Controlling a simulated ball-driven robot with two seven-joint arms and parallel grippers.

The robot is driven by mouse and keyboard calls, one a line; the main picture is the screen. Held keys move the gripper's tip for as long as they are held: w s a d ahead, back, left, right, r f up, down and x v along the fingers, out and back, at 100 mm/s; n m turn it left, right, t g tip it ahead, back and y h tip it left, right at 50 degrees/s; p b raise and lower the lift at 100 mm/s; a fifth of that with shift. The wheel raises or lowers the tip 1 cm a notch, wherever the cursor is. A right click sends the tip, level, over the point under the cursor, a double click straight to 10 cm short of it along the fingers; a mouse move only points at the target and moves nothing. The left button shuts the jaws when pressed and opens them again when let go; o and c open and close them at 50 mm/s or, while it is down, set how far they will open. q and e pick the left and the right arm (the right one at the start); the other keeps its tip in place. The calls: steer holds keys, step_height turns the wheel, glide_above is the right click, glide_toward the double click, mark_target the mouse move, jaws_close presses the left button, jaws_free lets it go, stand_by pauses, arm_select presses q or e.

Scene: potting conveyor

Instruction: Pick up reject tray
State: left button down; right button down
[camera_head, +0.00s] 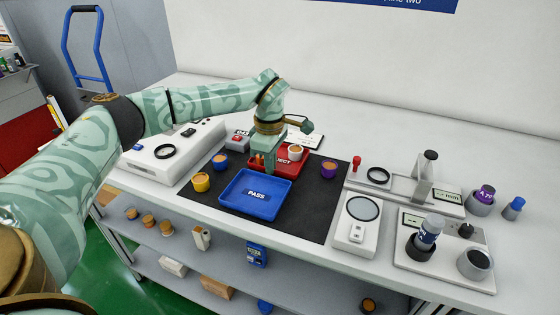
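The red reject tray (292,170) lies on the dark mat, behind the blue pass tray (255,195). A small white-and-orange pot (295,152) stands in the reject tray. My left arm comes in from the left, and my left gripper (262,168) points down at the reject tray's left side. The gripper covers part of the tray's left edge and label. I cannot tell whether its fingers are apart or closed on the tray's rim. My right gripper is not in view.
Yellow (201,182), blue (220,162) and purple (328,169) pots stand on the mat (310,209) around the trays. White instruments flank the mat, including a round-plate device (357,226) at right. The mat's right front is clear.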

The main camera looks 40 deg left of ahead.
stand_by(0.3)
